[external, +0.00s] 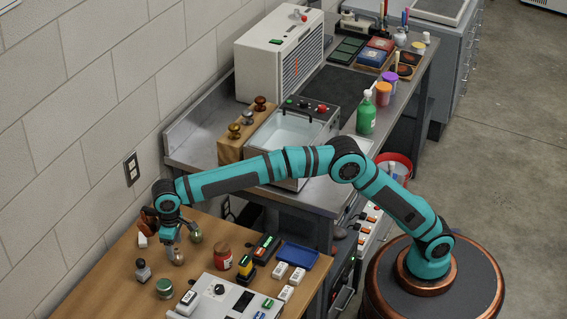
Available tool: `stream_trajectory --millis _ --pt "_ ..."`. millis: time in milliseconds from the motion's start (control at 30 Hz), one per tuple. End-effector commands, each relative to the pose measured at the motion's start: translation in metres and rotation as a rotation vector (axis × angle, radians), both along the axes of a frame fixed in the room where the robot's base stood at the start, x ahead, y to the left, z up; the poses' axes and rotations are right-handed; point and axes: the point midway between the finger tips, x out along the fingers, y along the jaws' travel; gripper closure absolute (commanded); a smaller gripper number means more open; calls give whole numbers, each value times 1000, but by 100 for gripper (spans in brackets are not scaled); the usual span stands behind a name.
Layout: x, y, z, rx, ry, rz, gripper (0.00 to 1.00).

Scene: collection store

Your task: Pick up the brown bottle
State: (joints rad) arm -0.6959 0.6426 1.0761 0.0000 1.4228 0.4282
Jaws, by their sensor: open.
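My gripper (185,246) hangs from the wrist, pointing down over the left part of the wooden table, with its jaws open. A brown rounded thing (147,223) shows at the left, partly hidden by my wrist. I cannot tell whether it is the brown bottle. A small white piece (142,241) is just below it in the picture. No other clearly brown bottle shows on the wooden table. Whether anything is between the fingers is too small to tell.
A grey bottle (143,270), a green-lidded jar (164,288) and a reddish jar (222,257) stand near my gripper. A blue tray (298,256), small boxes and a control panel (222,296) lie to the right. The wall (60,130) is close on the left.

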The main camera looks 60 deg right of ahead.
Motion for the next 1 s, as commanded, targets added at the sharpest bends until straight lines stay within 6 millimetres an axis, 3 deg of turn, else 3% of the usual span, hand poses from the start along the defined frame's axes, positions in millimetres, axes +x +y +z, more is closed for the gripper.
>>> stream_trajectory --millis 167,433,700,967,1000 --pt "-1 -1 -12 -1 1 0 36" --pt "-2 -4 -47 0 1 0 36" --pt "-2 -3 -52 1 -1 0 36" --pt "-2 -3 -52 1 -1 0 85" --pt "-2 -3 -52 1 -1 0 86"
